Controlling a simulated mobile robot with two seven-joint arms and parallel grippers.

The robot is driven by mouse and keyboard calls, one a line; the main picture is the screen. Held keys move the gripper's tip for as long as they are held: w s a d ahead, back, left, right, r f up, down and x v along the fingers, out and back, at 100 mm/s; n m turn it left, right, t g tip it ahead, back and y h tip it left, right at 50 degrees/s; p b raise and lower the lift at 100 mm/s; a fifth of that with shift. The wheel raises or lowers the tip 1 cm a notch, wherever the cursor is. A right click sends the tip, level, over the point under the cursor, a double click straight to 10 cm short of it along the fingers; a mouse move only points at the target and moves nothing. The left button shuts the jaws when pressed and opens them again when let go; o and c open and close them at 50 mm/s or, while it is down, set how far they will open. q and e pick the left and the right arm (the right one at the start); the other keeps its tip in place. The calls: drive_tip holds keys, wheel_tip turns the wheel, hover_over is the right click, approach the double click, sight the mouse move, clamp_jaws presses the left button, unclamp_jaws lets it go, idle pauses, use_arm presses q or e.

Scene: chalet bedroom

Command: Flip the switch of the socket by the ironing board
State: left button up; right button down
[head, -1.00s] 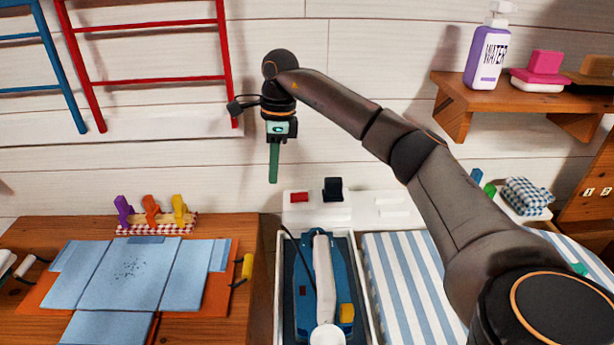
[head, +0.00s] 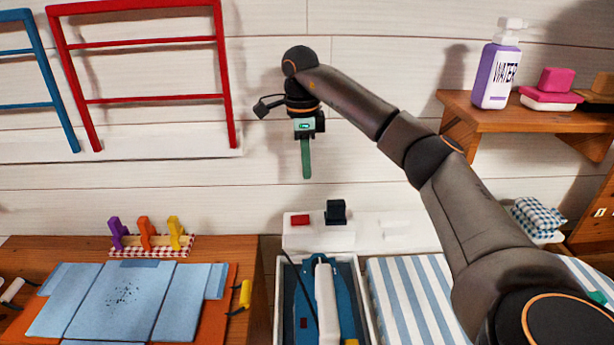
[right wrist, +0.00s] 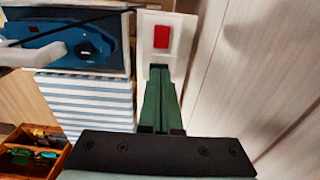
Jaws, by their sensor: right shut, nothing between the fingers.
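The white socket strip (head: 317,237) is at the back by the wall, behind the blue-and-white striped ironing board (head: 402,300). It has a red switch (head: 300,219) at its left end and a black plug (head: 336,212) beside it. My right gripper (head: 306,174) is shut and empty, with green fingers pointing down, above the switch in the head view. In the right wrist view the fingers (right wrist: 160,76) overlap the white strip (right wrist: 178,66), and the red switch (right wrist: 161,37) shows clear beyond their tips. I see no contact. My left gripper is out of view.
A blue iron (head: 325,300) lies in a white-rimmed tray in front of the socket.

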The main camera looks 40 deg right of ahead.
sight(309, 219)
drive_tip(key=f, duration=1.2)
drive_tip(key=shift+s+d, duration=0.2)
drive_tip(key=shift+d, duration=0.05)
drive_tip(key=shift+f+t+y, duration=0.3)
drive_tip(key=shift+r, duration=0.1)
drive_tip(key=shift+w+a+r+p, duration=0.3)
drive_tip(key=shift+w+a+p, duration=0.1)
drive_tip(key=shift+w+a, duration=0.1)
drive_tip(key=shift+s+r, duration=0.1)
